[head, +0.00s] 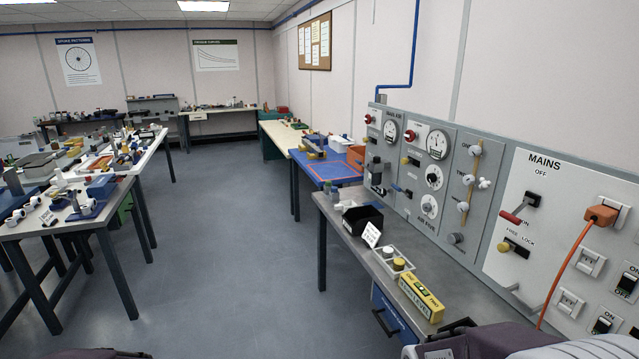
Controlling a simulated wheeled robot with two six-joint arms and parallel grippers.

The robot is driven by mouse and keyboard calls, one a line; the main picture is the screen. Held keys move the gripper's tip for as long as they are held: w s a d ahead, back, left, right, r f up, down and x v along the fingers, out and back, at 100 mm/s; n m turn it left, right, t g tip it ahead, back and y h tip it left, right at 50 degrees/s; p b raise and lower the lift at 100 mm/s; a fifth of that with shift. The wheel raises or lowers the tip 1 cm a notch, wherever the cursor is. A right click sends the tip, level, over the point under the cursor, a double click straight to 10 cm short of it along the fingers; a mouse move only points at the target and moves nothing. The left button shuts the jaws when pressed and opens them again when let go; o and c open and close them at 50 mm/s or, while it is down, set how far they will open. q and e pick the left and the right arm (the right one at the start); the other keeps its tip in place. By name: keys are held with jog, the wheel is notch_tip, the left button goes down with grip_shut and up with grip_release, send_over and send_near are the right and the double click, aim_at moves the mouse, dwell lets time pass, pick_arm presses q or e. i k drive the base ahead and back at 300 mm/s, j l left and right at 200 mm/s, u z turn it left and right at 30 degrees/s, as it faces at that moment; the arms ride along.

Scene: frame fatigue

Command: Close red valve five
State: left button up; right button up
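A grey panel lettered FIVE at its foot (400,190) stands on the back of the right-hand bench. It has a red round knob (410,136) at upper left, beside a dial gauge (437,145). A second red knob (369,118) sits further left by another gauge (390,130). Whether either knob is open or closed is too small to tell. A dark part at the bottom edge, by my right arm, may be my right gripper (455,328); its fingers are not clear. It is well below and in front of the panel. My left gripper is not visible.
The bench (350,240) holds a black bin (362,217), a tray of small jars (398,262) and a yellow box (421,297). The MAINS panel (520,190) with an orange cable (567,270) is at right. Floor at centre is clear; a cluttered table (75,222) stands left.

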aim_at(409, 134)
jog(key=i+z, duration=0.1)
jog(key=i, duration=0.4)
jog(key=i+j+z, duration=0.15)
jog(key=i, duration=0.4)
jog(key=i+j+z, duration=0.1)
jog(key=i, duration=0.4)
jog(key=i+j+z, duration=0.1)
jog(key=i, duration=0.45)
jog(key=i+j+z, duration=0.15)
jog(key=i+j, duration=0.2)
jog(key=i, duration=0.15)
